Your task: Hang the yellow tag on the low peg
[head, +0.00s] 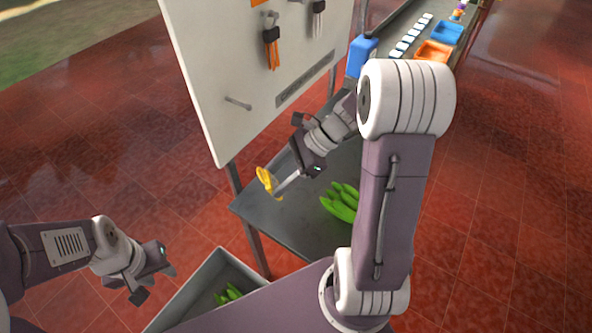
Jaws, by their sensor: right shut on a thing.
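The yellow tag (266,181) is in the air in front of the white board, above the near end of the grey table. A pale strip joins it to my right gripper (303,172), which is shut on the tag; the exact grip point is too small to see. The low peg (238,103) sticks out from the lower left of the white board (222,62), with nothing on it. The tag is below and to the right of this peg, apart from it. My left gripper (155,284) is open and empty at lower left, beside the grey bin.
Orange-handled items (271,48) and dark items (318,20) hang from higher pegs. Green pods (341,203) lie on the table (284,218). The grey bin (191,288) holds more green pods. Blue and orange trays stand at the far end. My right arm hides part of the table.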

